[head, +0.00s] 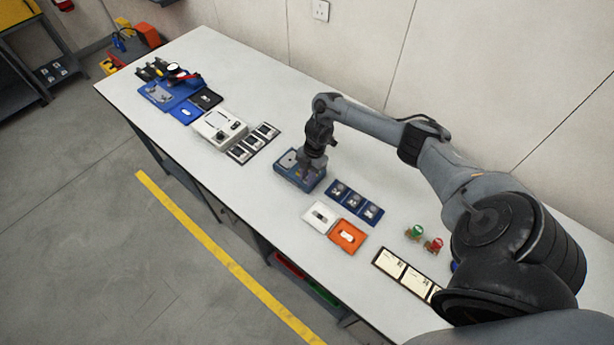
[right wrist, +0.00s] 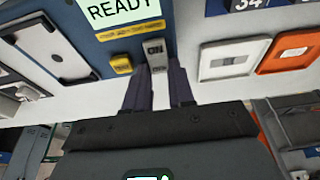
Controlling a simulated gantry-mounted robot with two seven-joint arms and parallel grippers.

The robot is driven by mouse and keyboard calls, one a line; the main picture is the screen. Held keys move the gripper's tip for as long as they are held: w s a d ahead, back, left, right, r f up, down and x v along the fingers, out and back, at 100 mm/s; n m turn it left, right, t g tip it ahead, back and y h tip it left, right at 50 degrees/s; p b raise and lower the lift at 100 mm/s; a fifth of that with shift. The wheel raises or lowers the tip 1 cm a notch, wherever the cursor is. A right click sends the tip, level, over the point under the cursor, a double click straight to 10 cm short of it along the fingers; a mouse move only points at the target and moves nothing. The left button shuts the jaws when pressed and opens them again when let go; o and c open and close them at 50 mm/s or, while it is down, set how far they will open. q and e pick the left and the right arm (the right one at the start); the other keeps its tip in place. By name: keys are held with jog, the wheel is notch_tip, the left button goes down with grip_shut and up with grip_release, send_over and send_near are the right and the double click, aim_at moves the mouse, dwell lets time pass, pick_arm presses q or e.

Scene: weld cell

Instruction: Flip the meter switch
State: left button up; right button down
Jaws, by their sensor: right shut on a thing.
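The blue meter (head: 286,166) lies on the white bench near its middle in the head view. In the right wrist view the meter (right wrist: 97,42) shows a lit screen reading READY, a yellow button (right wrist: 121,64) and a grey switch (right wrist: 155,50) with ON lettering. My right gripper (head: 311,172) points down over the meter's right part. In the right wrist view its dark fingers (right wrist: 159,78) stand on both sides of the switch and are shut on it. In the head view the gripper hides the switch. My left gripper does not show.
White and orange plates (head: 348,235) and a row of blue number cards (head: 354,202) lie right of the meter. A pale box (head: 219,130) and dark cards lie to the left. Green and red knobs (head: 433,245) stand near my right arm. The wall is behind the bench.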

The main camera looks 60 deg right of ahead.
jog(key=c, duration=1.2)
grip_release()
jog(key=shift+c, duration=0.2)
jog(key=shift+r, duration=0.1)
jog(key=p+v, duration=0.1)
jog(key=v, duration=0.9)
jog(key=shift+r, duration=0.35)
